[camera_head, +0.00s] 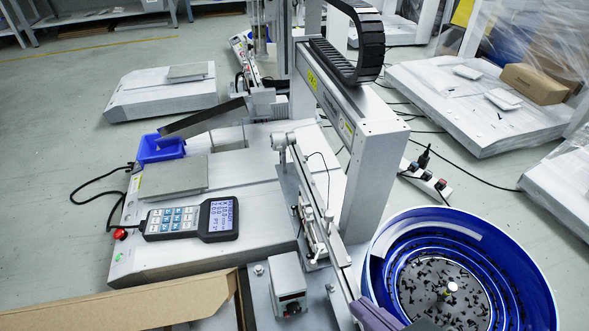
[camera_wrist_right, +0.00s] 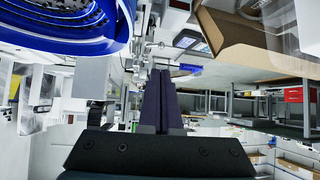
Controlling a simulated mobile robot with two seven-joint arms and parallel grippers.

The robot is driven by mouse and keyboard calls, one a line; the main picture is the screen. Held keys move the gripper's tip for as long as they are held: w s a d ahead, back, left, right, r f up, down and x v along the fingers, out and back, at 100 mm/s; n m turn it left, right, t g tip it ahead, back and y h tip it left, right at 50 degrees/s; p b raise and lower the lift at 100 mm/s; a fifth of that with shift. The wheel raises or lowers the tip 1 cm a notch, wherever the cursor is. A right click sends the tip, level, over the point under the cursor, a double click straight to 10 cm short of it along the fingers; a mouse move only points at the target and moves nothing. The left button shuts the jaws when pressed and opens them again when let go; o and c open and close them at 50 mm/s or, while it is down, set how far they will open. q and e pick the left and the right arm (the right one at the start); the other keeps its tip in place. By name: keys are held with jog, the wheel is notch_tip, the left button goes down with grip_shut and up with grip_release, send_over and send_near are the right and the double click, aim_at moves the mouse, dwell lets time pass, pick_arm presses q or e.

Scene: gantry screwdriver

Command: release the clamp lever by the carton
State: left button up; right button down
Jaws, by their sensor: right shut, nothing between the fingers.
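A brown carton (camera_head: 130,303) lies at the lower left of the head view, cut off by the frame. It also shows at the upper right of the wrist view (camera_wrist_right: 232,38). I cannot make out a clamp lever for certain in either view. A small grey box-shaped unit (camera_head: 287,278) stands just right of the carton. My right gripper (camera_head: 364,307) enters at the bottom of the head view, between this unit and the blue bowl. In the wrist view its dark purple fingers (camera_wrist_right: 161,75) are together, with nothing between them. My left gripper is not in view.
A blue bowl feeder (camera_head: 527,262) with dark screws is at the lower right. The grey gantry column (camera_head: 372,165) and a slanted rail rise ahead of the gripper. A handheld keypad (camera_head: 192,219) and a blue bin (camera_head: 160,150) sit on the white machine base.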

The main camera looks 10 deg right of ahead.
aim_at(316, 264)
pick_arm(q)
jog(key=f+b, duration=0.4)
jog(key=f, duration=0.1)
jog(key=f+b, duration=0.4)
jog(key=b, duration=0.1)
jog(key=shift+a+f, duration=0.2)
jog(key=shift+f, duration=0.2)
pick_arm(e)
jog(key=x, duration=1.2)
jog(key=shift+w+a+f, duration=0.1)
jog(key=shift+a+f, duration=0.15)
jog(key=shift+f, duration=0.1)
pick_arm(q)
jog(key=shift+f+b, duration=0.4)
jog(key=shift+b, duration=0.2)
pick_arm(e)
jog(key=shift+w+f, duration=0.2)
jog(key=shift+w, duration=0.3)
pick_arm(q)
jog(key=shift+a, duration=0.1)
pick_arm(e)
jog(key=shift+a, duration=0.1)
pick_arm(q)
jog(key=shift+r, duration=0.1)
